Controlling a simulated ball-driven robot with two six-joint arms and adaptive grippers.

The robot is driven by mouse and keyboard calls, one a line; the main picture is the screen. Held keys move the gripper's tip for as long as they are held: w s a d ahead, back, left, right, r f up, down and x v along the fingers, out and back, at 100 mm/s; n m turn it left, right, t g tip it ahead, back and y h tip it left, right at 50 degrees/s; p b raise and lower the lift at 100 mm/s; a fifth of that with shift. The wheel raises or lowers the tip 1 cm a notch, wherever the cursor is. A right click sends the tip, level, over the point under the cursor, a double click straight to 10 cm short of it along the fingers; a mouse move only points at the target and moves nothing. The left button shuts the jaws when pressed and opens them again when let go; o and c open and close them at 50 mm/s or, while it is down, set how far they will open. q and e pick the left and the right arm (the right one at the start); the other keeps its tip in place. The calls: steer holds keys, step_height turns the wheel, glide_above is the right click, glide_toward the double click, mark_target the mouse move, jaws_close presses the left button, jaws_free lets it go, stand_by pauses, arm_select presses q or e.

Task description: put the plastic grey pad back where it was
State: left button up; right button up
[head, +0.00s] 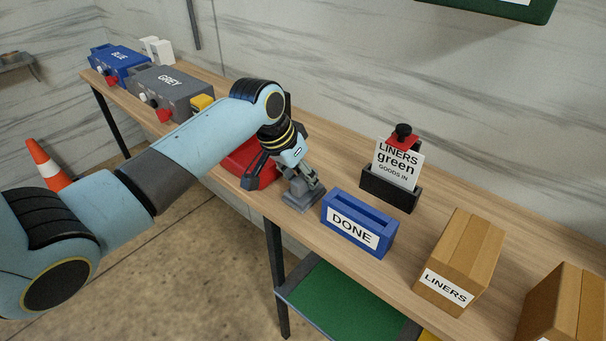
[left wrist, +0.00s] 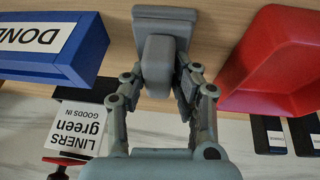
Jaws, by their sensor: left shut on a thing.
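The grey pad (head: 303,200) is on the wooden bench or just above it, between the red tray (head: 249,165) and the blue DONE box (head: 357,226). My left gripper (head: 306,181) is above the pad and shut on its upright block. In the left wrist view the fingers (left wrist: 161,88) lie on both sides of the block of the grey pad (left wrist: 160,48). There the blue DONE box (left wrist: 52,50) is at left and the red tray (left wrist: 280,60) at right, both apart from the pad. My right gripper is not in view.
A black holder (head: 390,189) with a "LINERS green" card (head: 398,163) stands behind the DONE box. Cardboard boxes (head: 464,255) stand at the right. The grey unit (head: 178,92) and blue unit (head: 119,62) stand at the far left end of the bench (head: 330,133).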

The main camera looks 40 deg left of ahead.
arm_select(q)
steer(key=o, duration=1)
steer(key=v, duration=1.2)
